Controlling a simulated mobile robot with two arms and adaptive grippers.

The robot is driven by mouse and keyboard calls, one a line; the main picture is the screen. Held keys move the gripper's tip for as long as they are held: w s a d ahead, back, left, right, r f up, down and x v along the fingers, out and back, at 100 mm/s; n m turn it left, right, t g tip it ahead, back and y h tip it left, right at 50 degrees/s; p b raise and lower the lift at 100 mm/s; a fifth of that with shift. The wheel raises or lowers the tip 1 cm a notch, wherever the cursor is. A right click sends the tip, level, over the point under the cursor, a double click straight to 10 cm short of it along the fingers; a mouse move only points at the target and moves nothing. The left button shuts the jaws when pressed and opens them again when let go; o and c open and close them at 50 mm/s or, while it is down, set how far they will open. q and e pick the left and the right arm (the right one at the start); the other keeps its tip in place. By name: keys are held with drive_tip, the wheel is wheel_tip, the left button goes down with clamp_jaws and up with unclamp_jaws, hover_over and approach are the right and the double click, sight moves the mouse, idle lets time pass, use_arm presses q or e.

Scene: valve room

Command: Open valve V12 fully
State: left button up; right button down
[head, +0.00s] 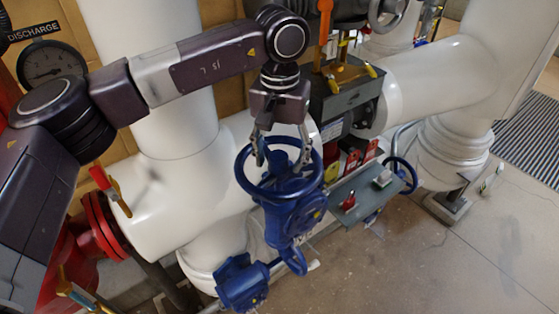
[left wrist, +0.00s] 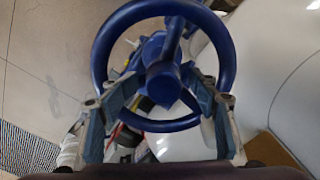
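A blue valve handwheel (head: 243,178) sits on a blue valve body (head: 290,215) in the middle of the head view. No V12 tag is readable. My left gripper (head: 281,158) points down over the wheel, with its two fingers spread apart and nothing clamped between them. In the left wrist view the wheel (left wrist: 228,60) and its hub fill the top middle, and my left gripper's fingers (left wrist: 157,108) overlap its lower rim on both sides. Whether they touch the rim I cannot tell. My right gripper is not in view.
Thick white pipes (head: 185,205) stand behind and left of the valve. A grey box (head: 345,95) and a shelf with a red switch (head: 348,201) are to the right. A smaller blue wheel (head: 413,178) lies beyond. The floor (head: 430,270) at lower right is clear.

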use_arm(q)
drive_tip(key=shift+o, duration=0.4)
drive_tip(key=shift+a+f, duration=0.15)
drive_tip(key=shift+f, duration=0.2)
drive_tip(key=shift+c, duration=1.3)
drive_tip(key=shift+a, duration=0.1)
drive_tip(key=c, duration=0.8)
